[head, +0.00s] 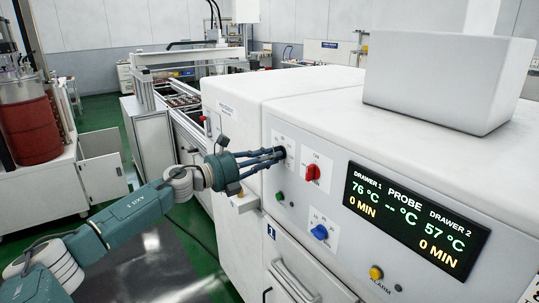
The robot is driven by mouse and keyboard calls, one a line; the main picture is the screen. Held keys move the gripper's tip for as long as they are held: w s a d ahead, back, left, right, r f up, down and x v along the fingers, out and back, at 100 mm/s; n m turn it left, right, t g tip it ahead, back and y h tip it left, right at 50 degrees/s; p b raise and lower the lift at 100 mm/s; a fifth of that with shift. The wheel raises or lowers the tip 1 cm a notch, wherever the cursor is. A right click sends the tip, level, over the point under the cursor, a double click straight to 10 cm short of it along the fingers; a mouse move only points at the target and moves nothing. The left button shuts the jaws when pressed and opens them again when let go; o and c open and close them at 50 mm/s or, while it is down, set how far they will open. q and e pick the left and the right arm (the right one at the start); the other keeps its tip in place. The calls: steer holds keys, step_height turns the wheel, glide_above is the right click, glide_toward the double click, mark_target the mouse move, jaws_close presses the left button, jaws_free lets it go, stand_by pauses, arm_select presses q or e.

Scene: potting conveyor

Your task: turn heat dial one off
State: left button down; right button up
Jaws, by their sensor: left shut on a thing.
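A white machine front carries several controls. My left gripper (278,154) reaches in from the left and its fingers are shut around a dial at the upper left of the panel, on a white label (290,140). The fingers hide most of that dial, so its setting cannot be read. A red dial (312,172) sits just right of the gripper, and a blue dial (320,232) sits lower down. The display (416,220) reads Drawer 1 76 °C, 0 min, and Drawer 2 57 °C, 0 min. My right gripper is not in view.
A green button (280,196) is below the gripper, and a yellow button (376,272) is beside the alarm label. A drawer handle (292,283) is below the panel. A white box (445,80) rests on top. A red tank (30,125) stands far left.

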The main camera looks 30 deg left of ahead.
arm_select(q)
steer(key=shift+d+r+n+p, duration=0.1)
steer(key=shift+n+p, duration=1.35)
steer(key=shift+n, duration=1.45)
steer(key=shift+d+n+p, duration=0.1)
steer(key=shift+n+p, duration=1.3)
steer(key=shift+n, duration=1.8)
steer(key=c, duration=1.6)
jaws_free()
steer(key=shift+s, duration=0.15)
